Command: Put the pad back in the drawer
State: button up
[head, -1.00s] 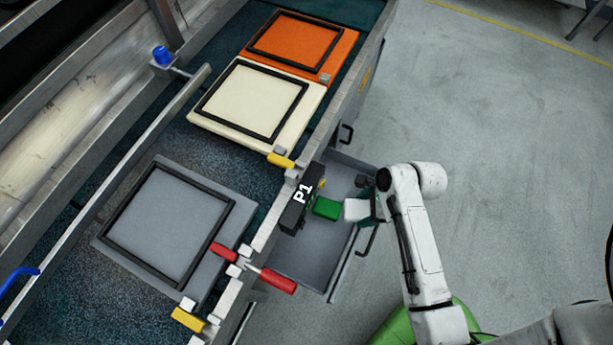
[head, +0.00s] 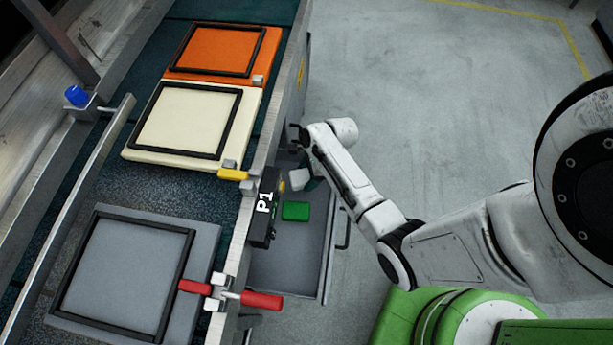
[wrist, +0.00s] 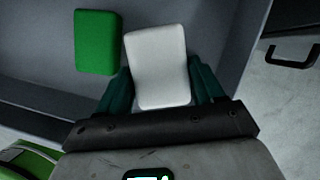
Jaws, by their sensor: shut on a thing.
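My gripper (wrist: 159,90) is shut on a white pad (wrist: 158,62), with a dark green finger on each side of it. In the head view the white pad (head: 299,179) is at the far end of the open grey drawer (head: 283,275), partly hidden by my gripper (head: 309,177). A green pad (head: 295,211) lies in the drawer, nearer than the white one and apart from it. In the wrist view the green pad (wrist: 97,42) is just left of the white pad. I cannot tell whether the white pad touches the drawer floor.
A dark box marked P1 (head: 264,208) stands at the bench edge beside the drawer. A red-handled clamp (head: 262,299) juts over the drawer's near end. Framed panels in orange (head: 212,50), cream (head: 187,121) and grey (head: 122,275) lie on the bench. The near part of the drawer is bare.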

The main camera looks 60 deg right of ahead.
aim_at(307, 179)
jog(key=shift+w+d+f, duration=0.1)
jog(key=shift+w+f, duration=0.05)
jog(key=shift+f, duration=0.15)
jog(key=shift+w+f+b, duration=0.1)
jog(key=shift+f+b, duration=0.4)
jog(key=shift+f, duration=1.1)
jog(key=shift+f, duration=0.2)
jog(key=o, duration=1)
